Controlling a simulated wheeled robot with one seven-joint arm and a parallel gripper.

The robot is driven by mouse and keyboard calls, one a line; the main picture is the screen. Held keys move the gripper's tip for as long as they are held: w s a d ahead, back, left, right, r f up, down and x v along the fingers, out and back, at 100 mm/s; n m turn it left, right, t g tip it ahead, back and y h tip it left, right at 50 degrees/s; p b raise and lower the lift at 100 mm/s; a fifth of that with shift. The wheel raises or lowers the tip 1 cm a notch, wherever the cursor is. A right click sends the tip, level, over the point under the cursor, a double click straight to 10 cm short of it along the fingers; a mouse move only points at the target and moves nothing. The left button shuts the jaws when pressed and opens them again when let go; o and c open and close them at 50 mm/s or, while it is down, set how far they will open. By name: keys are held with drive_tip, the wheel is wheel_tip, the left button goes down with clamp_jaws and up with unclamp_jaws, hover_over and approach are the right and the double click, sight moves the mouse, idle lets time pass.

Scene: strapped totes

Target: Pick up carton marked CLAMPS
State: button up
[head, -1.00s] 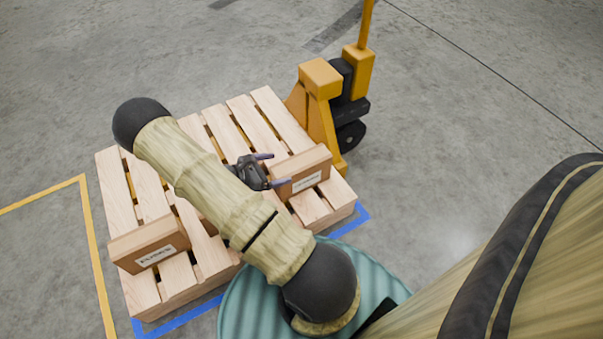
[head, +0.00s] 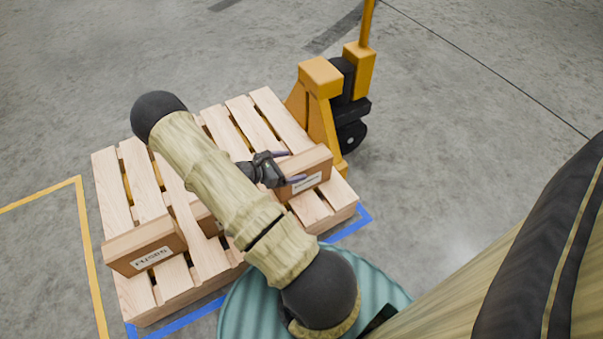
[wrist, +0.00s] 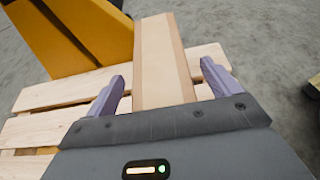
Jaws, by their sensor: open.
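A brown carton (head: 306,168) stands at the right side of the wooden pallet, its white label too small to read surely. My gripper (head: 294,167) is open at its left end, one finger along each long side. In the wrist view the carton's top (wrist: 163,55) lies between the two spread purple fingers of my gripper (wrist: 161,80), with gaps on both sides. A second carton (head: 145,247) at the front left reads FUSES. A third carton (head: 206,220) is mostly hidden behind my arm; its label does not show. I cannot tell which carton is marked CLAMPS.
The slatted pallet (head: 143,187) sits inside blue floor tape. A yellow pallet jack (head: 320,104) stands close behind the right carton, and its yellow body also shows in the wrist view (wrist: 85,35). The grey floor around is open.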

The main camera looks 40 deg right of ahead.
clamp_jaws()
drive_tip(key=shift+r, duration=0.2)
wheel_tip(320, 180, up, 10)
drive_tip(key=p, duration=0.6)
drive_tip(key=shift+f, duration=0.15)
idle(0.5)
